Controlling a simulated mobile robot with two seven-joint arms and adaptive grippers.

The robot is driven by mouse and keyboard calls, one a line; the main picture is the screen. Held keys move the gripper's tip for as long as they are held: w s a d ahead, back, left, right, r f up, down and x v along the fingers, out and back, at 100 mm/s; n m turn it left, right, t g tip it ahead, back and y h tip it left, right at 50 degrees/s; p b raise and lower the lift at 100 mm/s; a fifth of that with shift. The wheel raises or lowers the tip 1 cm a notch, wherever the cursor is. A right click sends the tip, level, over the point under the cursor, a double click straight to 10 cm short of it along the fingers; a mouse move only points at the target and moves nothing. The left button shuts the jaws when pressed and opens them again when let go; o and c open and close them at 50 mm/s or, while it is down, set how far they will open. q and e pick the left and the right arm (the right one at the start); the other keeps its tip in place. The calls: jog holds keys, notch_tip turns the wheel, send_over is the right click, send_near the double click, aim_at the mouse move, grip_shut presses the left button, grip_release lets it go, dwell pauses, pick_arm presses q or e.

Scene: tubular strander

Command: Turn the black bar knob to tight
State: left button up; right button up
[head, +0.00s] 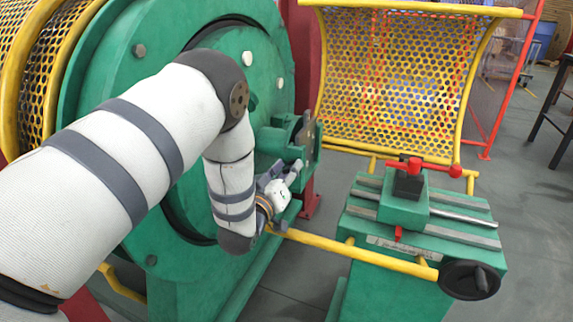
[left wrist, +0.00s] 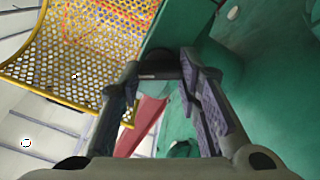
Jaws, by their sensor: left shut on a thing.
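My left arm reaches in from the left of the head view to the front of the green machine (head: 225,90). My left gripper (head: 294,171) is beside the green bracket (head: 276,140); its fingers are small and partly hidden there. In the left wrist view, the two fingers of the left gripper (left wrist: 160,72) close from both sides on a dark piece, the black bar knob (left wrist: 160,66), against a green surface. Most of the knob is hidden by the fingers, and its turn angle cannot be read. My right gripper is not in view.
A yellow mesh guard (head: 395,75) stands behind the gripper. To the right is a green slide block (head: 403,208) with a red T-handle (head: 417,167). A yellow rail (head: 350,252) runs to a black handwheel (head: 470,280).

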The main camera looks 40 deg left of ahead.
pick_arm(q)
jog(key=n+p, duration=0.1)
jog(key=n, duration=0.2)
jog(key=shift+a+n, duration=0.1)
jog(key=shift+n, duration=0.3)
jog(key=n+p, duration=0.1)
jog(key=n, duration=0.1)
jog(key=shift+n, duration=0.3)
jog(key=n, duration=0.3)
jog(key=shift+f, duration=0.2)
jog(key=shift+n, duration=1.4)
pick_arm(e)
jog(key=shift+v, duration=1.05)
pick_arm(q)
jog(key=o, duration=1.1)
jog(key=shift+o, duration=0.2)
